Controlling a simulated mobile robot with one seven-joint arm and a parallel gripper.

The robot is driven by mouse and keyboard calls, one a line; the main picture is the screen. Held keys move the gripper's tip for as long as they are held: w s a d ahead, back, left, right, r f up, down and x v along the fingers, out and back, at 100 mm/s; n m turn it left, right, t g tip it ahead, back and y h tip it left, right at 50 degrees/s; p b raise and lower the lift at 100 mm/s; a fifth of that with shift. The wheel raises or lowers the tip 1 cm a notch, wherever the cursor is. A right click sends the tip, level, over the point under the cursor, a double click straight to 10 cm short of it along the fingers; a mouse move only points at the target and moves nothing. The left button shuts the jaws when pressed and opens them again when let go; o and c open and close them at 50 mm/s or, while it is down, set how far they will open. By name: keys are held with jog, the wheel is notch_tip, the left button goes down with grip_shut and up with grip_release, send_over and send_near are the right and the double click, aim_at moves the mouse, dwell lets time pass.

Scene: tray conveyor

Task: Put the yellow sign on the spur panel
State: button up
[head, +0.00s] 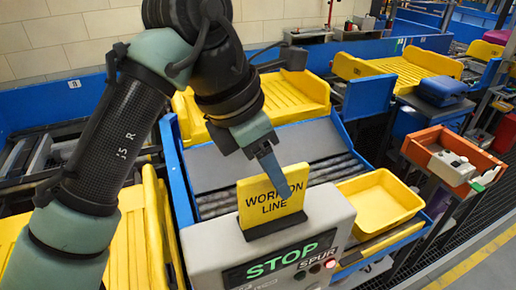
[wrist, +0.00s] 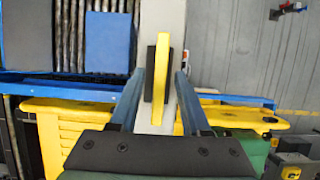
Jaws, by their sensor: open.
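The yellow sign (head: 262,203), lettered "WORK ON LINE", stands upright in a black base (head: 272,226) on top of the grey spur panel (head: 215,245). The panel's front shows a green "STOP" display and the label "SPUR". My gripper (head: 284,194) is at the sign from above, with a finger in front of its right part in the head view. In the wrist view my gripper (wrist: 158,75) is open, with one finger on each side of the sign (wrist: 162,65) and gaps between. The black base (wrist: 149,75) shows beneath it. The far finger is hidden in the head view.
A yellow tray (head: 403,208) sits on the conveyor right of the panel. An orange bin (head: 421,142) with items stands farther right, near a blue container (head: 442,88). Dark rollers (head: 205,203) lie behind the panel, with blue side rails around them.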

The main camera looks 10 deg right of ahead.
jog(key=b+v, duration=0.1)
jog(key=v, duration=0.7)
jog(key=shift+b, duration=0.3)
jog(key=shift+w+d, duration=0.1)
jog(key=shift+d, duration=0.2)
jog(key=w+d+r+m+t+h, duration=0.4)
jog(key=w+d+m+t, duration=0.15)
jog(key=d+m, duration=0.35)
notch_tip(320, 180, up, 8)
jog(key=m+t+h, duration=0.3)
jog(key=m+t, duration=0.3)
jog(key=t, duration=0.1)
jog(key=s+a+r+m+t+y, duration=0.2)
jog(key=s+a+r+t+y, duration=0.2)
jog(key=s+a+t+y, duration=0.2)
jog(key=s+a+r+m+t+y, duration=0.3)
jog(key=s+a+r+t+y, duration=0.1)
jog(key=a+t, duration=0.4)
jog(key=shift+s+a+y, duration=0.9)
jog(key=shift+s, duration=0.1)
